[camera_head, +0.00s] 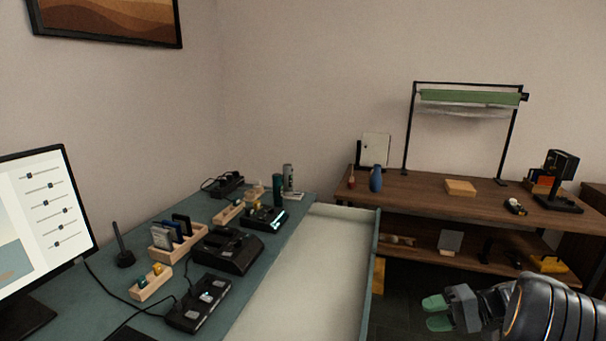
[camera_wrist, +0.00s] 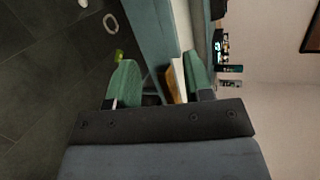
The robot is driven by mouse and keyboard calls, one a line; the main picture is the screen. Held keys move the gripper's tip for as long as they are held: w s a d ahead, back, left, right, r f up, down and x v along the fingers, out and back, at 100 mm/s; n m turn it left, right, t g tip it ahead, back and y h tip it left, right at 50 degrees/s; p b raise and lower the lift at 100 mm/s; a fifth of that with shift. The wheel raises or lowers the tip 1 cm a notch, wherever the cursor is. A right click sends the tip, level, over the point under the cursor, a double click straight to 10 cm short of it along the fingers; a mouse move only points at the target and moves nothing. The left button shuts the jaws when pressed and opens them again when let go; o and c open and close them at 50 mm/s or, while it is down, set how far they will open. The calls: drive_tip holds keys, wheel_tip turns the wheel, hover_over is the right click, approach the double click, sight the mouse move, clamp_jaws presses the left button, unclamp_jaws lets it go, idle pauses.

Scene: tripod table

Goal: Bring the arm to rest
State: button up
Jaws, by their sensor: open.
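My gripper (camera_head: 437,312) is at the lower right in the head view, with green fingertips apart and nothing between them that I can make out. It is held in the air to the right of the teal desk's edge, in front of the wooden workbench. My dark arm reaches in from the lower right corner. In the wrist view, my gripper (camera_wrist: 158,88) shows its two green fingers spread wide. The teal edge of the desk (camera_wrist: 150,30) runs beyond them.
The teal desk (camera_head: 268,272) carries a monitor (camera_head: 45,215), black devices (camera_head: 228,250) and wooden holders (camera_head: 178,238). A ring-shaped item (camera_wrist: 110,23) lies over the dark floor.

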drive_tip(key=s+a+r+n+h+p, duration=0.1)
drive_tip(key=s+a+r+h+p, duration=0.3)
drive_tip(key=r, duration=0.4)
drive_tip(key=s+a+r+n+t+h+p, duration=0.1)
drive_tip(key=s+a+r+h+p, duration=0.4)
drive_tip(key=r+p, duration=0.3)
drive_tip(key=s+a+r+n+h+p, duration=0.1)
drive_tip(key=s+a+r+h+p, duration=0.4)
drive_tip(key=a+r+p, duration=0.1)
wheel_tip(320, 180, up, 3)
drive_tip(key=shift+s+f+n+t+p, duration=0.15)
drive_tip(key=shift+n+t+p, duration=0.2)
drive_tip(key=shift+p, duration=0.35)
